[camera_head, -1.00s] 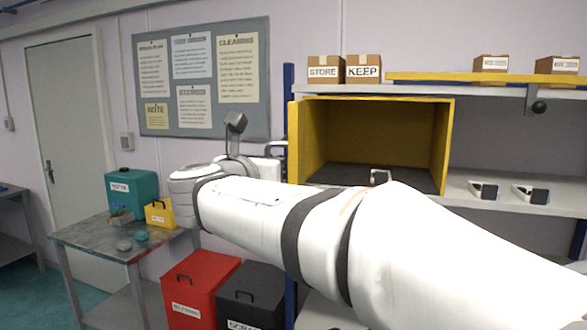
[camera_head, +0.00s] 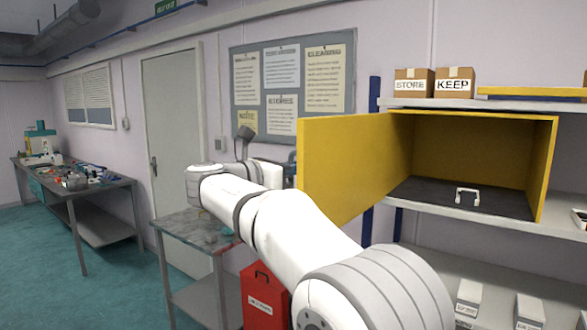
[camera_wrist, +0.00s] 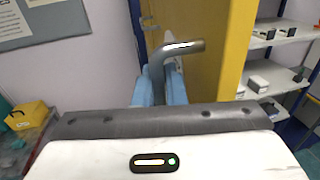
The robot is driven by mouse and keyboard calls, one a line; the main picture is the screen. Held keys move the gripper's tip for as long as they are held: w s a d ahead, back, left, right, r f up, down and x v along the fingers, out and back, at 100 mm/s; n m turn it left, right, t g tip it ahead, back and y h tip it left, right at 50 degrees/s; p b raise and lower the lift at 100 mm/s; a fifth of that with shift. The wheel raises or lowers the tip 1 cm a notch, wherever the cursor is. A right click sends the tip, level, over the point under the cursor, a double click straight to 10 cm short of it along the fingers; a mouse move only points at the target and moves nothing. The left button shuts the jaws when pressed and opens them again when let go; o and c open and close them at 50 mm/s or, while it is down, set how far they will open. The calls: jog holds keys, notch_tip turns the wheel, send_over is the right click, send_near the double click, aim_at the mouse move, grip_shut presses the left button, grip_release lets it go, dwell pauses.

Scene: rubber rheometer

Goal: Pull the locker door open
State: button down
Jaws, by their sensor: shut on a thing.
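The yellow locker door (camera_head: 345,165) stands swung out to the left of the locker (camera_head: 470,145) in the head view. The locker's inside is exposed, with a dark floor and a small white handle-shaped thing (camera_head: 467,195) on it. In the wrist view the grey bar handle (camera_wrist: 182,47) sticks out from the yellow door (camera_wrist: 205,70). My gripper (camera_wrist: 161,85), with blue fingers, is shut on this handle. In the head view my arm reaches to the door's outer side, and the fingertips are hard to make out there.
Shelves (camera_head: 455,240) with boxes are under the locker. A cluttered workbench (camera_head: 75,190) is at far left, with open teal floor (camera_head: 110,285) in front.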

jog(key=shift+s, duration=0.1)
jog(key=c, duration=1.9)
grip_release()
jog(key=shift+s+a, duration=0.25)
jog(key=b+v, duration=0.2)
jog(key=v, duration=0.6)
jog(key=shift+w+b, duration=0.1)
jog(key=shift+b, duration=0.3)
